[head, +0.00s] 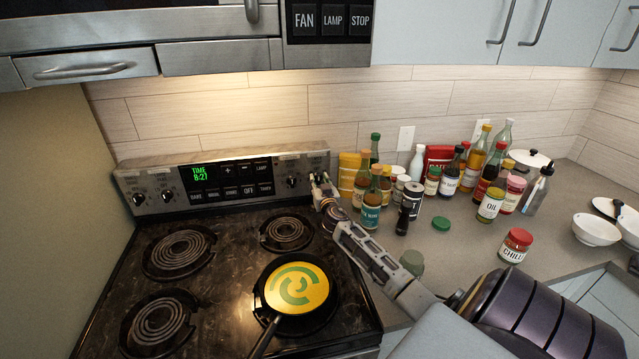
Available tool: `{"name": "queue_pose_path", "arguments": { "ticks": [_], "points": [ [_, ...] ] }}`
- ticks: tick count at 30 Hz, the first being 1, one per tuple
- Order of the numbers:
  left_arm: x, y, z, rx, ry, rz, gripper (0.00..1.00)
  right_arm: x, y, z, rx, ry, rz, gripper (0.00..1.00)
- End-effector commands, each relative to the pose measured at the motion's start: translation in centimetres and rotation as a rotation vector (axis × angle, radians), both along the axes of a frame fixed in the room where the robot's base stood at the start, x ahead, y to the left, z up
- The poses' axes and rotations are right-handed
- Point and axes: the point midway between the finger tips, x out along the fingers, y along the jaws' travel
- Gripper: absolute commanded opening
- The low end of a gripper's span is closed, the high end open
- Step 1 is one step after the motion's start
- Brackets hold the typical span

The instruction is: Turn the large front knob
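The stove's control panel (225,184) runs along the back of the black cooktop. Two knobs show at its left end, a left one (138,199) and one beside it (167,195). At its right end one knob (292,182) is in plain view. My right gripper (319,183) reaches in from the lower right, with its fingers at the panel's far right end. They cover the spot there, so any knob behind them is mostly hidden. I cannot tell whether they touch or grip it. The knob labels are too small to read. My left gripper is out of view.
A pan (297,292) with a yellow and green disc sits on the front right burner. The other coils, such as the back right one (286,233), are bare. Several bottles and jars, including a teal-labelled bottle (371,212), crowd the counter right of the panel.

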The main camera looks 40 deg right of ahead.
Motion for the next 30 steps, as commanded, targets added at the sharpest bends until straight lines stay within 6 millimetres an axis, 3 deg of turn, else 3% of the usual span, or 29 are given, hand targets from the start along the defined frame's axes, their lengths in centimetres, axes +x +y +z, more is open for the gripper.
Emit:
{"name": "queue_pose_path", "arguments": {
  "ticks": [8,17,30],
  "points": [
    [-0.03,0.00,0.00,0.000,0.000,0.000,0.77,0.03,-0.01,-0.03,0.000,0.000,0.000,0.35],
    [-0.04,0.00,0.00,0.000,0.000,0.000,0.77,0.02,0.00,-0.03,0.001,0.000,0.000,0.00],
    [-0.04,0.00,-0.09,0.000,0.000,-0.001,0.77,0.03,0.03,-0.07,-0.023,0.014,0.000,0.00]
  ]
}}
